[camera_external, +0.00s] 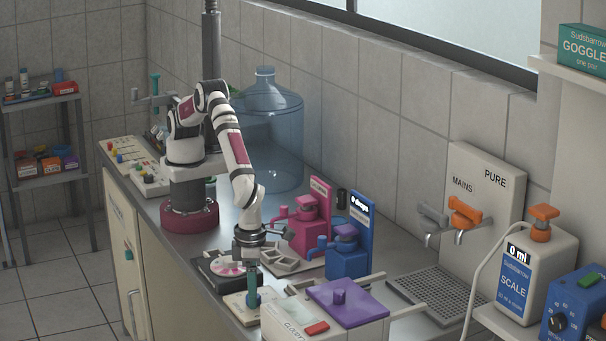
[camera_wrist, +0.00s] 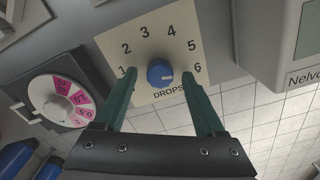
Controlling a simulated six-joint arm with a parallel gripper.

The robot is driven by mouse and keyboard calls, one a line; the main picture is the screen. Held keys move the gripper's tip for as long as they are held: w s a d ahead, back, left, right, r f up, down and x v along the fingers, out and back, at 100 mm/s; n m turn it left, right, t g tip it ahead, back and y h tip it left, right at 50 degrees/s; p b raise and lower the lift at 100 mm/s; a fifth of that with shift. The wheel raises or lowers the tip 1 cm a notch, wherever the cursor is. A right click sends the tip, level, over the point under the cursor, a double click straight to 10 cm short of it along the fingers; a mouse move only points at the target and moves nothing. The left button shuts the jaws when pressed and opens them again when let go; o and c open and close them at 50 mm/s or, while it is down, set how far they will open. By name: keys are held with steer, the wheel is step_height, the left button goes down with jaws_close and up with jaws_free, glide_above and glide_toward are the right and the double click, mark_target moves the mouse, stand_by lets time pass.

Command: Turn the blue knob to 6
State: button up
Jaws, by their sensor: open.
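The blue knob (camera_wrist: 160,73) is round and sits on a cream dial plate (camera_wrist: 112,44) numbered 1 to 6 and marked DROPS. A pale mark on the knob points right, roughly toward the 6 side; its exact setting is hard to tell. My gripper (camera_wrist: 159,80) is open, with one dark green finger on each side of the knob in the wrist view. I cannot tell whether the fingers touch it. In the external view my gripper (camera_external: 252,301) points down over the cream plate (camera_external: 234,305) near the counter's front edge, and the knob is hidden.
A dark unit with a pink-and-white dial (camera_wrist: 64,98) lies left of the plate. A light box with a purple lid (camera_external: 348,300) stands close on the right. Pink (camera_external: 307,238) and blue (camera_external: 346,264) devices stand behind. The counter edge is close.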

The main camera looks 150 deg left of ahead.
step_height(320, 180, up, 15)
steer(key=shift+r, duration=0.15)
steer(key=s+a+r+n, duration=0.3)
steer(key=s+r+n, duration=0.35)
steer(key=s, duration=0.55)
steer(key=s+a+f+n+y, duration=0.1)
steer(key=s+n, duration=0.4)
steer(key=s, duration=0.7)
steer(key=s+a+f+n, duration=0.1)
steer(key=s+a+n, duration=0.2)
steer(key=s, duration=1)
steer(key=n, duration=0.3)
steer(key=shift+f+y, duration=0.2)
steer(key=shift+y, duration=0.2)
